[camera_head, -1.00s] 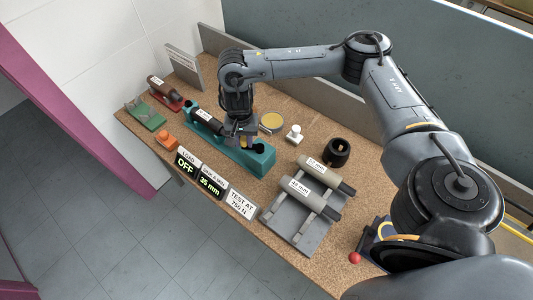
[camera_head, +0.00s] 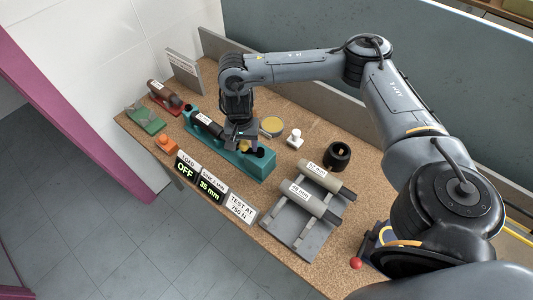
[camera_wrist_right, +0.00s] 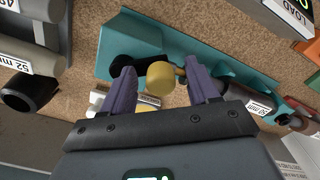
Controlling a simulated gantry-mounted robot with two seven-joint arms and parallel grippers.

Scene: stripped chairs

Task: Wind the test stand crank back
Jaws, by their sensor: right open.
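The teal test stand (camera_head: 225,152) lies along the bench and holds a dark cylinder with a white label (camera_head: 208,126). My right gripper (camera_head: 247,146) is over its right end, pointing down. In the right wrist view, the purple fingers of the gripper (camera_wrist_right: 162,80) are open, one on each side of a yellow knob (camera_wrist_right: 160,79). The knob seems to be the crank's handle, beside a dark round opening in the teal stand (camera_wrist_right: 150,45). Contact with the fingers cannot be told. The crank arm is mostly hidden. My left gripper is not in view.
Signs reading LOAD OFF (camera_head: 186,168), 35 mm (camera_head: 209,187) and TEST AT 750 N (camera_head: 240,209) stand along the front edge. A grey rack (camera_head: 290,232) holds labelled cylinders on the right. A black ring (camera_head: 338,155), white knob (camera_head: 294,138) and yellow disc (camera_head: 272,125) sit behind.

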